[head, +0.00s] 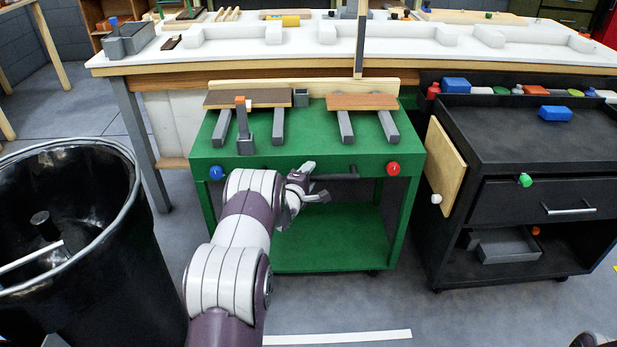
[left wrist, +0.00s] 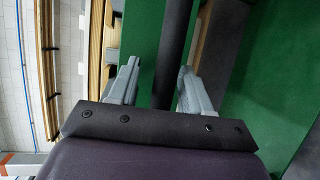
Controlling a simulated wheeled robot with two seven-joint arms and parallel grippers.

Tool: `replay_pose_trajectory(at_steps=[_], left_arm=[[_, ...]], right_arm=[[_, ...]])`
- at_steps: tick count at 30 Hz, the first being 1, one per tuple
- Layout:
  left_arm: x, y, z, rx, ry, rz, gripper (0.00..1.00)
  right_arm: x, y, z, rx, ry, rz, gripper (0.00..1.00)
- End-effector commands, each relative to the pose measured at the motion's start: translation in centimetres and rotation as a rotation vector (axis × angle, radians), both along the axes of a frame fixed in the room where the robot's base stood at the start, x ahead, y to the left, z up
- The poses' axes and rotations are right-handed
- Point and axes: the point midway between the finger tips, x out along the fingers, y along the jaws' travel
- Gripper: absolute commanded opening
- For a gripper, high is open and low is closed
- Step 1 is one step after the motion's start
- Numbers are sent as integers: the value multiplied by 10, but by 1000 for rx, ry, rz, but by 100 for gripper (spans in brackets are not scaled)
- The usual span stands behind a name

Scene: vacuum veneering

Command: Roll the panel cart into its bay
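The green panel cart (head: 315,160) stands in front of the long workbench, left of a black cart. Two wooden panels, a dark one (head: 262,98) and a lighter one (head: 362,102), lie on grey supports on its top. A dark handle bar (head: 335,177) is on its front face, between a blue and a red knob. My left gripper (head: 308,186) is at the handle's left end. In the left wrist view, the open fingers (left wrist: 160,88) stand either side of the dark bar (left wrist: 176,45), with gaps visible.
A black bin (head: 70,230) stands close at the left. The black cart (head: 520,190), with a drawer and a leaning wood board (head: 445,165), is close on the right. The workbench (head: 230,62) is behind. A white floor strip (head: 337,338) lies in front on open floor.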

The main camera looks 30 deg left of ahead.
Motion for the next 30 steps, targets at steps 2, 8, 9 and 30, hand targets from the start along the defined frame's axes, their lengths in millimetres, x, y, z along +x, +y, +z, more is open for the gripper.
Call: replay_pose_trajectory(at_steps=[2,8,9,30], left_arm=[[-1,0,0,0,2,0,48],[-32,-5,9,-3,6,1,48],[-43,-6,11,-3,6,1,48],[-122,-19,22,0,0,0,48]], right_arm=[[0,0,0,0,0,0,43],[0,0,14,0,0,0,43],[0,0,18,0,0,0,43],[0,0,34,0,0,0,43]])
